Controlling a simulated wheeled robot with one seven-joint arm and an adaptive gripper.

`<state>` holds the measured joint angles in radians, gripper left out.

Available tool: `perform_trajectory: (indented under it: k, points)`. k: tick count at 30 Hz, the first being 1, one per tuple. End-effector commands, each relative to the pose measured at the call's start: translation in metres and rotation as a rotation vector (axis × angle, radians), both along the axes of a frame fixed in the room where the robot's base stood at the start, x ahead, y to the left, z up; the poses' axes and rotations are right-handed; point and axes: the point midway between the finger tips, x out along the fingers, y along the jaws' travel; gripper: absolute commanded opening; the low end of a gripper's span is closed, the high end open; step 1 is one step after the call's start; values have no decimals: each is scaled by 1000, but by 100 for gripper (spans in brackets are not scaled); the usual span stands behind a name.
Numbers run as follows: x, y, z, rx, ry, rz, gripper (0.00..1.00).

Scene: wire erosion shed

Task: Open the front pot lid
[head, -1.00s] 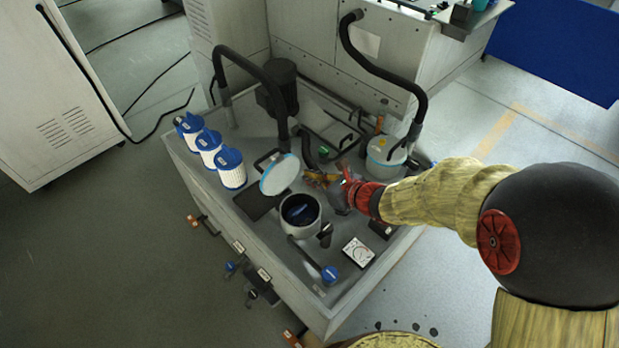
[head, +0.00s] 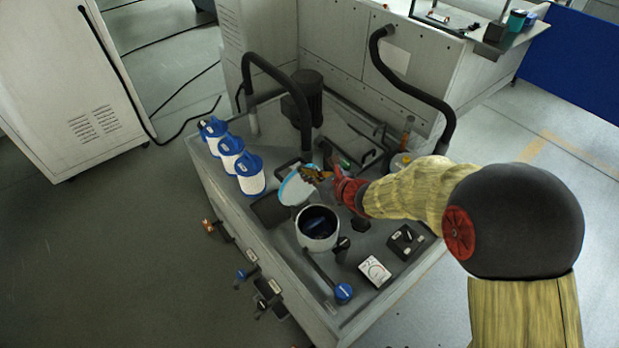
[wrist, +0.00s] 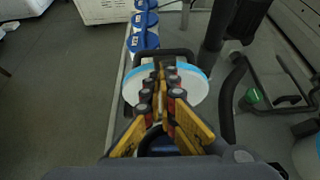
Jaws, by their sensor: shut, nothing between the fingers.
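The front pot (head: 318,237) is a pale round vessel with a dark inside and a blue part in it. Its mouth is uncovered. Its lid (head: 292,190), a pale disc with a blue rim, stands tilted up behind the mouth. My gripper (head: 314,174) is shut and empty, with its fingers at the lid's upper right edge; I cannot tell if they touch. In the wrist view, my shut fingers (wrist: 168,70) cover the middle of the lid (wrist: 196,88), and the pot's dark mouth shows partly between and below them.
Several blue-and-white filter cartridges (head: 250,178) stand along the left side. Black hoses (head: 425,92) arch over the back. A second pot, at the right (head: 401,160), is partly hidden by my arm.

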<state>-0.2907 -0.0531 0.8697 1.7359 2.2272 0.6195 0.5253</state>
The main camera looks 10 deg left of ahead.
Motion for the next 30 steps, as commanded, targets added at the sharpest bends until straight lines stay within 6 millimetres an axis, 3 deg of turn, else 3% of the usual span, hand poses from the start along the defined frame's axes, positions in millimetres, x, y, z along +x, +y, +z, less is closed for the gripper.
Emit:
perform_trajectory:
  k: [15,30]
  points:
    - [16,19,11,-91,83,3,0]
    - [27,30,7,-153,138,-1,0]
